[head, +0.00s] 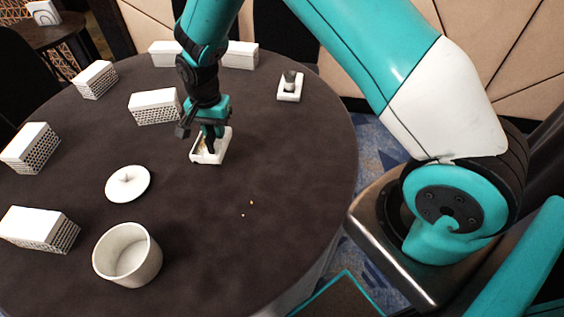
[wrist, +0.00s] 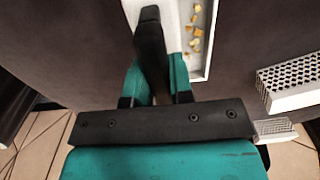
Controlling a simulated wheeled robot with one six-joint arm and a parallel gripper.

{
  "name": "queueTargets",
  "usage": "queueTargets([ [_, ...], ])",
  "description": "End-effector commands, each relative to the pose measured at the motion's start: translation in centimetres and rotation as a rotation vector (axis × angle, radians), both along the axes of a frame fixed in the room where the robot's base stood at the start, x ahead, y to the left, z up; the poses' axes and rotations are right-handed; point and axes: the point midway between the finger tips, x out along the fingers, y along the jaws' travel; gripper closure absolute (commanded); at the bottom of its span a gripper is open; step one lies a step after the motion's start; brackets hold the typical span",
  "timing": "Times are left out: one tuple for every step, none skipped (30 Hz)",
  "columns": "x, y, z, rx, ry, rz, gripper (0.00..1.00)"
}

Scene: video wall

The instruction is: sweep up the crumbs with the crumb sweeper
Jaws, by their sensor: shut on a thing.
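The crumb sweeper (head: 221,155) is a small white tray on the dark round table, near its middle. My gripper (head: 210,146) is above it with its fingers shut on it. In the wrist view the sweeper (wrist: 208,62) shows beside my dark fingers (wrist: 150,18), with several yellow-brown crumbs (wrist: 195,32) inside it. The part between my fingers is hidden. Two small yellowish crumbs lie on the bare tabletop in front and to the right of the sweeper, one (head: 251,203) slightly behind the other (head: 243,215).
A white pot (head: 128,256) stands open at the front left, with a round white lid (head: 128,183) lying behind it. Several white perforated boxes (head: 155,107) stand around the left and back. A small white tray with a cup (head: 290,88) is at the back right. The table's right front is clear.

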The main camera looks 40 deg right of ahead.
Motion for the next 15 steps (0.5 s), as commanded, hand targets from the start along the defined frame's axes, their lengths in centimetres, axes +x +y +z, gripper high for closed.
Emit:
queueTargets([
  [0.0,-0.1,1.0,0.000,-0.001,-0.002,1.00],
  [0.0,-0.2,1.3,0.000,-0.001,-0.003,1.00],
  [0.0,-0.2,1.7,0.000,-0.001,-0.004,1.00],
  [0.0,-0.3,1.9,0.000,-0.001,-0.005,1.00],
  [0.0,-0.4,2.2,0.000,-0.001,-0.006,1.00],
  [0.0,-0.4,2.5,0.000,-0.001,-0.006,1.00],
  [0.0,-0.5,2.7,0.000,0.000,-0.007,1.00],
  [0.0,-0.5,2.8,0.000,0.000,-0.008,1.00],
  [0.0,-0.5,3.0,0.000,0.000,-0.008,1.00],
  [0.0,-0.6,3.1,0.000,0.000,-0.009,1.00],
  [0.0,-0.6,3.2,0.000,0.000,-0.009,1.00],
  [0.0,-0.6,3.2,0.000,0.000,-0.009,1.00],
  [0.0,-0.6,3.3,0.000,0.000,-0.009,1.00],
  [0.0,-0.6,3.3,0.000,0.000,-0.009,1.00],
  [0.0,-0.6,3.3,0.000,0.000,-0.009,1.00],
])
